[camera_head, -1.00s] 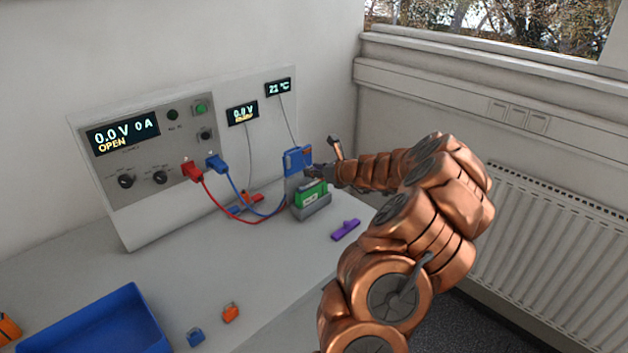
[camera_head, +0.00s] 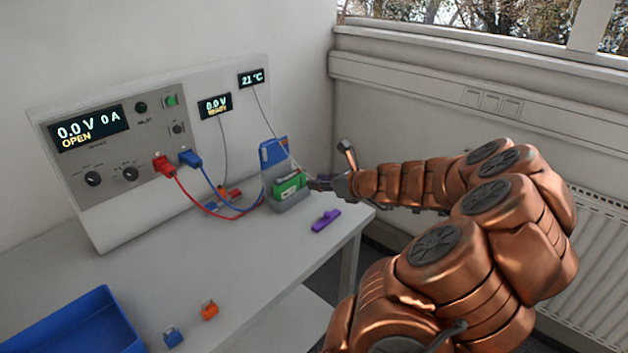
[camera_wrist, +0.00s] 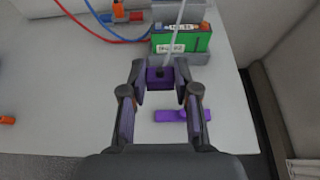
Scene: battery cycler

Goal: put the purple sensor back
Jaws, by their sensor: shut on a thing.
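My gripper (camera_wrist: 163,75) is shut on a small dark purple block (camera_wrist: 159,78), the purple sensor, with a grey cable running up from it. In the head view my gripper (camera_head: 318,183) is just right of the green block (camera_head: 289,184), and hides most of the sensor. The cable leads up to the 21 °C display (camera_head: 251,78). A separate flat purple piece (camera_head: 325,220) lies on the table in front of the green block's grey holder (camera_head: 291,207). In the wrist view this purple piece (camera_wrist: 184,115) lies below and right of the held sensor.
A blue upright unit (camera_head: 273,152) stands behind the green block. Red and blue cables (camera_head: 220,205) run from the cycler panel (camera_head: 115,150). A blue tray (camera_head: 75,320) and small orange (camera_head: 209,310) and blue (camera_head: 173,337) pieces are at front left. The table's right edge is close.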

